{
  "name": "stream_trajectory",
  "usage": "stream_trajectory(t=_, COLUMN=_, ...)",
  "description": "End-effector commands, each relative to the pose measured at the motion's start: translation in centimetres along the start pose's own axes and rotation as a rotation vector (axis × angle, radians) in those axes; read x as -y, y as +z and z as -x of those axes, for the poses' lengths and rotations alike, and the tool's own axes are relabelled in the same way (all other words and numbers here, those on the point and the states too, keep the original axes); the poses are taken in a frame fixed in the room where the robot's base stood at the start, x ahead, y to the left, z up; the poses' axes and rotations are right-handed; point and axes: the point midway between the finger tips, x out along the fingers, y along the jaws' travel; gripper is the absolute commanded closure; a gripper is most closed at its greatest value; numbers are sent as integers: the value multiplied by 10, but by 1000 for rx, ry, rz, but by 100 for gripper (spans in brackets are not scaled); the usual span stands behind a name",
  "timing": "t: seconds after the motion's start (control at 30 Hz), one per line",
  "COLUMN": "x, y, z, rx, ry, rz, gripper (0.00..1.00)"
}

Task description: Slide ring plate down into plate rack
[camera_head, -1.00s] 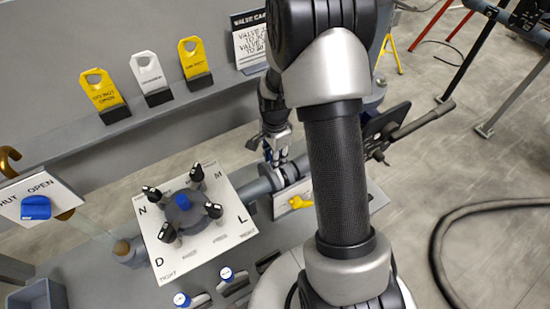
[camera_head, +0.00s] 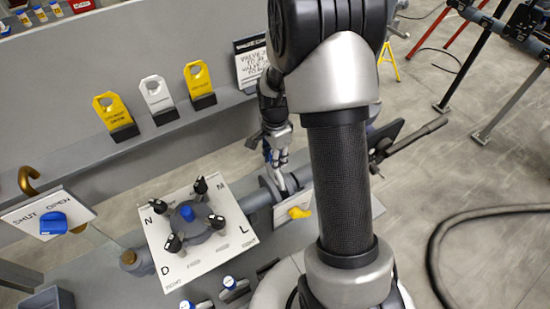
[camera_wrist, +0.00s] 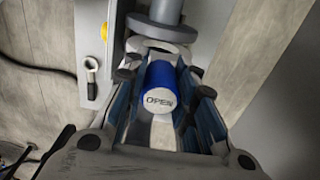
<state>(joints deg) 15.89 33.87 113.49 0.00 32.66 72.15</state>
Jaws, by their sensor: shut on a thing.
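My gripper (camera_head: 277,160) points down beside a grey pipe with round flanges (camera_head: 282,188), partly behind my arm. In the wrist view my gripper (camera_wrist: 163,72) is shut on a blue cylinder (camera_wrist: 160,76) with a white end marked OPEN. The cylinder sits between the finger pads; what it joins to is hidden. I cannot pick out the ring plate or the plate rack for certain. Two yellow plates and a white plate (camera_head: 155,93), each with a hole at the top, stand in black holders on a grey ledge.
A white panel (camera_head: 228,245) with black knobs around a blue-topped hub is left of my gripper. A SHUT/OPEN plate (camera_head: 78,212) is at far left. A yellow lever (camera_head: 299,212) is close to my gripper. A dark hose (camera_head: 437,262) lies on open floor at right.

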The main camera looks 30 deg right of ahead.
Motion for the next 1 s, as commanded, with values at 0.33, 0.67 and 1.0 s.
stream_trajectory(t=0.33, x=1, y=0, z=28, rx=-1, ry=-2, rz=0, gripper=100)
stream_trajectory(t=0.67, x=0, y=0, z=43, rx=0, ry=-1, rz=0, gripper=100)
stream_trajectory(t=1.0, x=0, y=0, z=43, rx=0, ry=-1, rz=0, gripper=100)
